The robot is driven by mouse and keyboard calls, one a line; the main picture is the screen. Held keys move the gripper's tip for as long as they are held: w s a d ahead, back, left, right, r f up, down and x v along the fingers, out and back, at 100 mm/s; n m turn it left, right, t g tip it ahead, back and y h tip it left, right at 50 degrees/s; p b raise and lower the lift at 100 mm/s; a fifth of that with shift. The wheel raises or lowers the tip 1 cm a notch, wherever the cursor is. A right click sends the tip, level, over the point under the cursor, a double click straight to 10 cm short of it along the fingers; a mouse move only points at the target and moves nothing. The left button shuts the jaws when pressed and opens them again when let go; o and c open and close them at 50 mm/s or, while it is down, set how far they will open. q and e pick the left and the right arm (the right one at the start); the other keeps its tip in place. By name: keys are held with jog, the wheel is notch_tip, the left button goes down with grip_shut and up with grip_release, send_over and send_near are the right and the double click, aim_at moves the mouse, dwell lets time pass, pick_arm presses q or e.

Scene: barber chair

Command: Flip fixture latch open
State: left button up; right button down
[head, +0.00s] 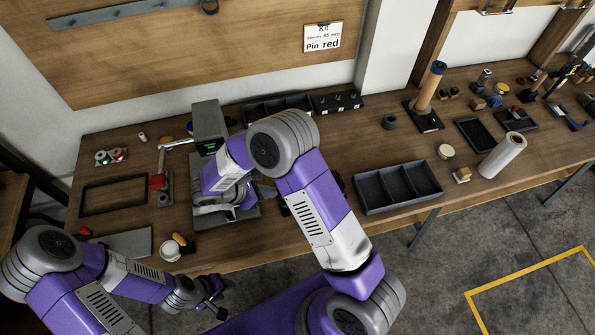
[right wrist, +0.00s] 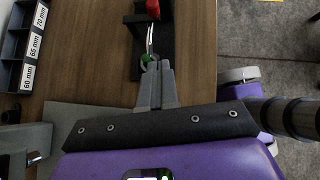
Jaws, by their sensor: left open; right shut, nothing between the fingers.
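In the right wrist view, a dark fixture (right wrist: 138,42) carries a metal latch lever (right wrist: 150,40) with a red grip (right wrist: 153,8) at its upper end. A small green part (right wrist: 147,59) sits at the lever's lower end. My right gripper (right wrist: 158,66) is shut and empty, its fingertips close beside the green part; I cannot tell whether they touch. In the head view my right arm covers this fixture and most of the right gripper. My left gripper (head: 218,298) is open and empty, low in front of the bench.
A grey press-like block (head: 208,125) stands behind my right gripper. A divided dark tray (head: 398,188) lies right of my arm. Another red-handled device (head: 165,188) and an empty frame (head: 113,194) lie to the left. Labelled bins (right wrist: 22,45) stand at the back.

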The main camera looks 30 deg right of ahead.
jog(key=shift+w+r, duration=0.15)
jog(key=shift+r, duration=0.25)
jog(key=shift+d, duration=0.1)
jog(key=d+r+p+x, duration=0.1)
jog(key=d+r+x, duration=0.1)
jog(key=x, duration=1.1)
jog(key=shift+a, duration=0.1)
